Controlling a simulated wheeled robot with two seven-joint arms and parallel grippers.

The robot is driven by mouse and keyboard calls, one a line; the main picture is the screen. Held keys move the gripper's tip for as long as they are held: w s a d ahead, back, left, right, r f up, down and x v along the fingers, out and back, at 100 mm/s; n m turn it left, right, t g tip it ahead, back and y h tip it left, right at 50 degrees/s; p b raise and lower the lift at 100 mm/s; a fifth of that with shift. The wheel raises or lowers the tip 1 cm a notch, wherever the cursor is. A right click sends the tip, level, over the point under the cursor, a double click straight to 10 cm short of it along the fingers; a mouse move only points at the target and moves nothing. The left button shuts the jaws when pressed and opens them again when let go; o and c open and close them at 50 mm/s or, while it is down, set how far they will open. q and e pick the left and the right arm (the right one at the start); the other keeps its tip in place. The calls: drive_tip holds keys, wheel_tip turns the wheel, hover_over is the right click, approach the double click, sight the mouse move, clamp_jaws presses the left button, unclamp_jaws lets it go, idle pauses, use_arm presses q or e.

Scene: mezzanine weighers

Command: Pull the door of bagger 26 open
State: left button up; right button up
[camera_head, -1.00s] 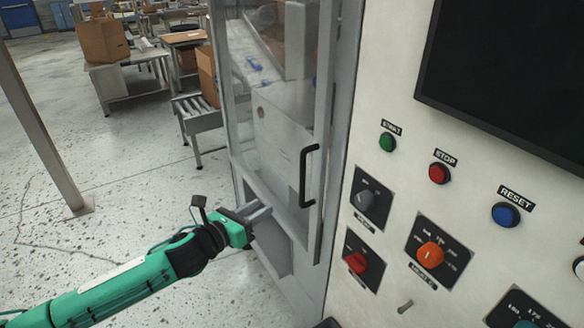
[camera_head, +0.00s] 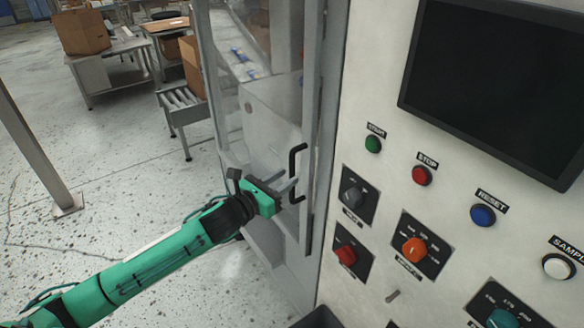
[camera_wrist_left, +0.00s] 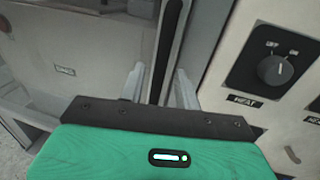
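The door (camera_head: 268,125) of the machine is a clear panel in a grey metal frame, and it looks shut. A black upright bar handle (camera_head: 293,161) is on its right side. My left gripper (camera_head: 288,188) is at the lower part of this handle. In the left wrist view, the two pale fingers (camera_wrist_left: 160,78) are apart and the black handle (camera_wrist_left: 172,38) runs upright between them, with gaps showing on both sides. Whether the fingertips reach past the bar is hard to tell. My right gripper is not in view. No number 26 is readable.
Right of the door is a cream control panel (camera_head: 395,165) with a dark screen (camera_head: 485,85), buttons and knobs. A grey post (camera_head: 35,150) stands at the left. A roller conveyor (camera_head: 183,105) and a table with a cardboard box (camera_head: 82,32) are behind. Open floor lies left of the door.

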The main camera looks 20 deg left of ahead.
sight(290, 176)
use_arm(q)
drive_tip(key=shift+p+x, duration=0.4)
drive_tip(key=shift+x, duration=1.35)
clamp_jaws()
